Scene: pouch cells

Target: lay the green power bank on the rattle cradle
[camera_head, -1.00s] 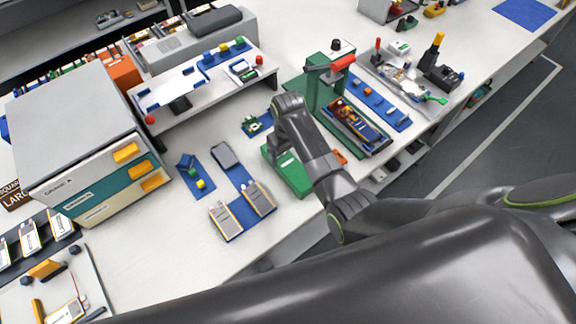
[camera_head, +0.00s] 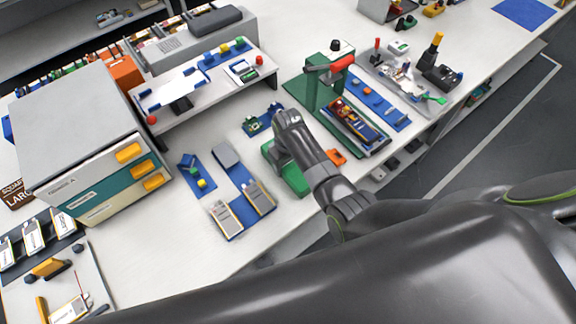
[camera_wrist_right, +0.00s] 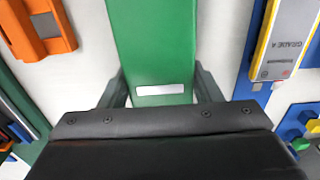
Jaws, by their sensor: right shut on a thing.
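The green power bank (camera_head: 294,180) is a flat green block on the white table, partly hidden under my right arm. It also shows in the right wrist view (camera_wrist_right: 152,45), with a pale label. My right gripper (camera_wrist_right: 148,95) is shut on it, one finger on each side. In the head view the right gripper (camera_head: 277,152) is mostly hidden by its own wrist. I cannot tell for certain which fixture is the rattle cradle; a small blue fixture with green parts (camera_head: 252,126) lies just behind the power bank. My left gripper is not in view.
An orange piece (camera_head: 337,157) lies right of the power bank. A green press stand (camera_head: 318,90) stands behind it. A blue mat with grey cells (camera_head: 228,222) and a blue holder (camera_head: 187,162) lie to the left.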

